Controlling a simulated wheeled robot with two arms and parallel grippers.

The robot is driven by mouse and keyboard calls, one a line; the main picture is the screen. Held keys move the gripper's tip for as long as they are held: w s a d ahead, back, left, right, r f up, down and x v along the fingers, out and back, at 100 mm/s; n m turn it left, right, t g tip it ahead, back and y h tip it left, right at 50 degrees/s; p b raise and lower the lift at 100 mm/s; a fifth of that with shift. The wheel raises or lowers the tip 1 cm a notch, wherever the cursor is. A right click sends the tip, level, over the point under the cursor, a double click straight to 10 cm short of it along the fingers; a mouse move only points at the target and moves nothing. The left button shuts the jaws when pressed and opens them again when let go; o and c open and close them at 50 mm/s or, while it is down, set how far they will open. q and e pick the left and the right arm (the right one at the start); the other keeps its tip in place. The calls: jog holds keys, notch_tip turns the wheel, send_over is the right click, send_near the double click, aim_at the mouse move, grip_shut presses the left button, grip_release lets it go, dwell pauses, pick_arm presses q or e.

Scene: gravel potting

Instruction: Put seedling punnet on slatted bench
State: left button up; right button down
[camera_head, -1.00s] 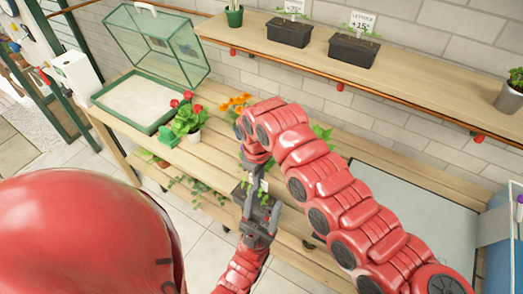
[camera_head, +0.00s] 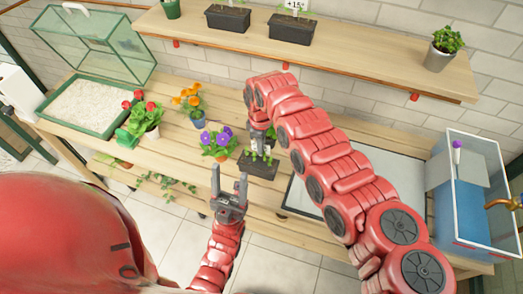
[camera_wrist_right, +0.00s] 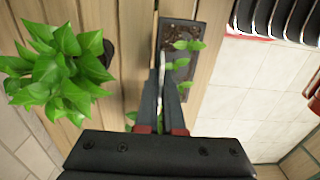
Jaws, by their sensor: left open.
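The seedling punnet (camera_head: 258,168) is a dark rectangular tray with small green seedlings and a white label, at the front part of the slatted bench (camera_head: 205,168). My right gripper (camera_head: 262,147) reaches down to it and is shut on it; the right wrist view shows the fingers (camera_wrist_right: 161,88) at the edge of the punnet (camera_wrist_right: 196,42). I cannot tell whether its base touches the slats. My left gripper (camera_head: 229,172) is open and empty, in front of the bench, left of and apart from the punnet.
A purple-flowered pot (camera_head: 217,143) stands close left of the punnet. Orange (camera_head: 190,103) and red (camera_head: 143,116) flowers stand further left, beside a gravel tray (camera_head: 95,105). A grey panel (camera_head: 312,190) and a blue tank (camera_head: 465,195) lie right. A shelf (camera_head: 340,60) with several pots is above.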

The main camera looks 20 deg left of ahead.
aim_at(258, 161)
jog(key=shift+w+f, duration=0.1)
notch_tip(258, 161, down, 2)
jog(key=shift+f, duration=0.2)
jog(key=shift+d+f, duration=0.1)
jog(key=shift+f, duration=0.35)
jog(key=shift+f, duration=0.15)
jog(key=c, duration=1)
grip_release()
jog(key=shift+c, duration=0.2)
